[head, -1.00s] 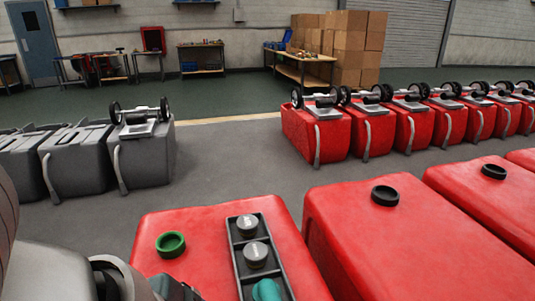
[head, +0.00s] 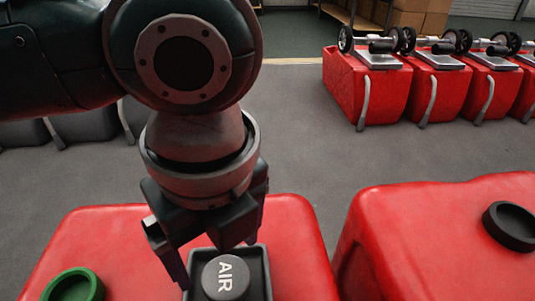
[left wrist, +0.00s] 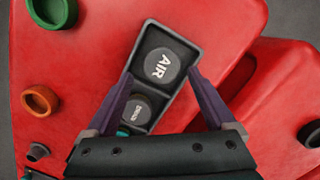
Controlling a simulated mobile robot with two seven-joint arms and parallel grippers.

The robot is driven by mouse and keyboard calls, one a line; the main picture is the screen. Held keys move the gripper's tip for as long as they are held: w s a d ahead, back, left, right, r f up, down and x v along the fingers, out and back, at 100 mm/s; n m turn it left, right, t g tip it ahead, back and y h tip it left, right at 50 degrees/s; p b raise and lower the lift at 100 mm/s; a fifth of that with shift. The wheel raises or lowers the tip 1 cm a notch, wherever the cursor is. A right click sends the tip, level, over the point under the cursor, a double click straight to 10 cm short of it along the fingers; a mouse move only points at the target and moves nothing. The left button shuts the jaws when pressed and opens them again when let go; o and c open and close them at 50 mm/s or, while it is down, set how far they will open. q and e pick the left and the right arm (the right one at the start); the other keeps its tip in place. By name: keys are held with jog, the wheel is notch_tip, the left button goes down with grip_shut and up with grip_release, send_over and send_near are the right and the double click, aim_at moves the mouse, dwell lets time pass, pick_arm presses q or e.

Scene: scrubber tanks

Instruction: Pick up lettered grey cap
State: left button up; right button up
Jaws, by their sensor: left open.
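A round grey cap lettered AIR (head: 226,277) sits in a dark tray (head: 264,272) on a red tank (head: 110,232). In the left wrist view, the AIR cap (left wrist: 158,66) lies in the wide end of the tray (left wrist: 178,34). A second grey cap (left wrist: 136,111) with smaller lettering sits beside it, with a bit of a teal item (left wrist: 123,131) below. My left gripper (head: 217,262) is open above the tray. In the left wrist view its fingers (left wrist: 161,74) appear on either side of the AIR cap, with nothing held. My right gripper is not in view.
A green ring (head: 75,286) sits on the same tank, left of the tray. An orange ring (left wrist: 40,100) and small grey fitting (left wrist: 37,151) show in the wrist view. A neighbouring red tank carries a black ring (head: 510,226).

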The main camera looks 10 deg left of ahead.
aim_at(226, 276)
pick_arm(q)
jog(key=shift+s+f, duration=0.1)
jog(key=shift+f, duration=0.55)
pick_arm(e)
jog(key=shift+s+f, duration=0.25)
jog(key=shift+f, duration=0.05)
pick_arm(q)
jog(key=f+b, duration=0.1)
jog(key=f, duration=0.1)
jog(key=f+b, duration=0.1)
jog(key=f, duration=0.2)
jog(key=shift+w+f, duration=0.2)
jog(key=shift+f, duration=0.1)
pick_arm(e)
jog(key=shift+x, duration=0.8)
pick_arm(q)
jog(key=shift+c, duration=0.4)
jog(key=c, duration=1)
